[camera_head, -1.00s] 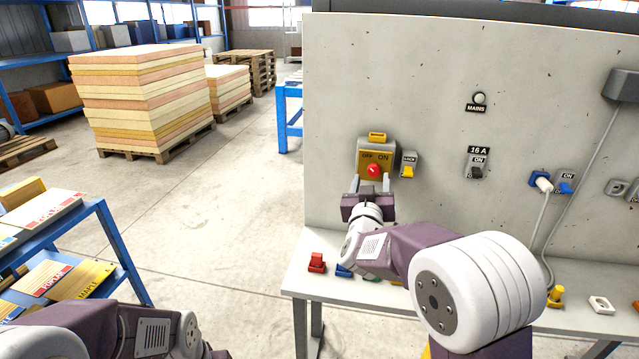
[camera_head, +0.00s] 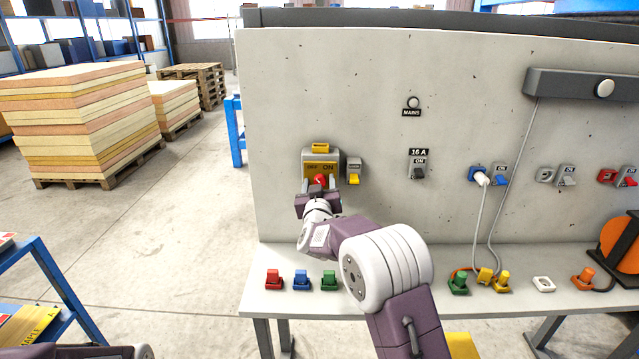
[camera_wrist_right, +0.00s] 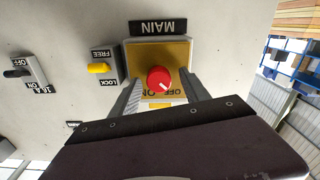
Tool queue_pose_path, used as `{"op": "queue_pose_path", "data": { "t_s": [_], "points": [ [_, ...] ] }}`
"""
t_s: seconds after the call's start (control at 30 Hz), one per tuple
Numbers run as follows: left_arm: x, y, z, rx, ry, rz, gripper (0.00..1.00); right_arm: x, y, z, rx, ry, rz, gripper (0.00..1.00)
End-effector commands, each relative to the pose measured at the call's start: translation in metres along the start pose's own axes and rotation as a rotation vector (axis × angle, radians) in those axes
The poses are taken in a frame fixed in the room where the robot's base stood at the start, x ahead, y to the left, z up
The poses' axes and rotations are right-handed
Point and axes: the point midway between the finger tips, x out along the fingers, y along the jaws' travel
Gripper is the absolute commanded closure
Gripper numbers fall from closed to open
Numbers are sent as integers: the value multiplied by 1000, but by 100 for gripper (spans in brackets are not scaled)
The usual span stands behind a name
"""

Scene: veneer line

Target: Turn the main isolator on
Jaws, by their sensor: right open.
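The main isolator (camera_head: 321,158) is a grey box with a yellow OFF/ON plate and a red round knob (camera_head: 320,179), on the left of the upright grey panel. The knob also shows in the right wrist view (camera_wrist_right: 159,79), which is upside down; its white mark points down and right there, and part of the lettering is hidden. My right gripper (camera_head: 319,188) is open, with one finger on each side of the knob and no clear contact. Beside the isolator is a small LOCK/FREE switch (camera_wrist_right: 104,68) with a yellow lever. My left gripper is out of frame.
A round MAINS lamp (camera_head: 413,102) looks pale. A 16 A switch (camera_head: 418,165) and plugged sockets are further right. Several coloured plugs stand on the bench ledge (camera_head: 262,300) below. Stacked boards (camera_head: 80,120) stand on the floor at left.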

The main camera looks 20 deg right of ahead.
Motion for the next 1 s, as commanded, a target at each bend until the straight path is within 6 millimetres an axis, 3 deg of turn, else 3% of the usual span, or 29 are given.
{"op": "queue_pose_path", "data": {
  "t_s": [0.07, 0.1, 0.27, 0.3, 0.67, 1.0],
  "points": [
    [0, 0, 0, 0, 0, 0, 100, 0, 0, 0, 0, 0, 0, 46],
    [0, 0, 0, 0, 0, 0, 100, 0, 0, 0, 0, 0, 0, 52],
    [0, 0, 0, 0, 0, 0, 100, 0, 0, 0, 0, 0, 0, 96],
    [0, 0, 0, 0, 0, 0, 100, 0, 0, 0, 0, 0, 0, 100],
    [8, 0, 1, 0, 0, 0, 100, 0, 0, 2, 63, 0, 0, 100],
    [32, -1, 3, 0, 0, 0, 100, 0, 0, 3, 332, 3, 1, 100]
  ]
}}
